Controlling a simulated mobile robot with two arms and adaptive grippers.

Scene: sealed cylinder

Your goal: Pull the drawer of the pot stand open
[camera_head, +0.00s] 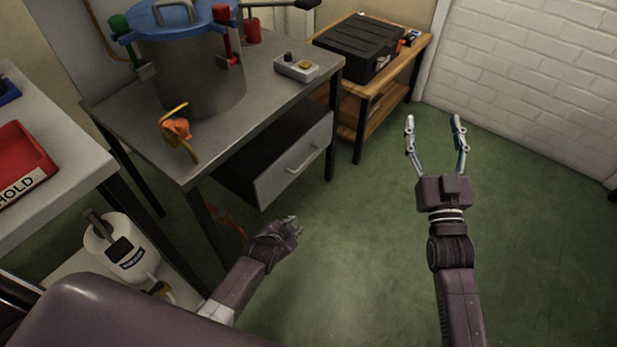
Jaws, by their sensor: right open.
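The pot stand (258,92) is a grey-topped table with dark legs, carrying a large metal pot (200,75) with a blue lid. Its drawer (293,162) hangs under the top, with a light grey front and a bar handle (303,157). The drawer's dark side shows below the top; I cannot tell how far it stands out. My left gripper (291,228) is low in front of the stand, below the drawer and apart from it; its jaw state is unclear. My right gripper (436,122) is open and empty, to the right of the drawer, fingers pointing away.
A wooden bench (375,113) with a black case (358,46) stands behind on the right. A grey box (296,68) and an orange clamp (178,128) sit on the stand. At left are a red tray (22,160) and a white canister (122,248). Green floor is free at right.

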